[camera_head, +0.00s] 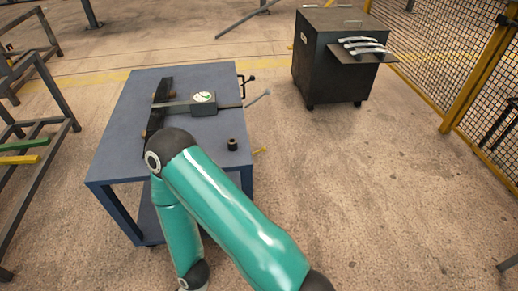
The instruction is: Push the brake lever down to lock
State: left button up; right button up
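A thin grey lever (258,98) sticks out past the right edge of a blue table (125,150), its outer end tilted up. I cannot tell for sure that it is the brake lever. A black bent handle (246,79) stands just behind it at the same edge. Beside them on the tabletop is a grey box with a round white and green dial (203,98), joined to a flat bar (172,104). Neither of my grippers shows. One teal arm of mine rises from the bottom, bends over the table's front and goes back down out of view.
A dark long piece (158,108) lies along the table's left part, and a small black cylinder (232,144) stands near the right edge. A dark wheeled cabinet (340,60) with curved metal strips (366,47) stands behind right. Racks stand left, a yellow-framed fence right. Floor right of the table is clear.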

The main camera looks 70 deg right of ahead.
aim_at(263, 150)
jog(key=z, duration=0.2)
jog(key=k, duration=0.65)
jog(key=u, duration=0.55)
jog(key=i, duration=0.1)
jog(key=z, duration=2.35)
jog(key=i, duration=1)
jog(key=u, duration=0.15)
jog(key=k, duration=0.8)
jog(key=z, duration=0.3)
jog(key=i, duration=0.1)
jog(key=u, duration=0.1)
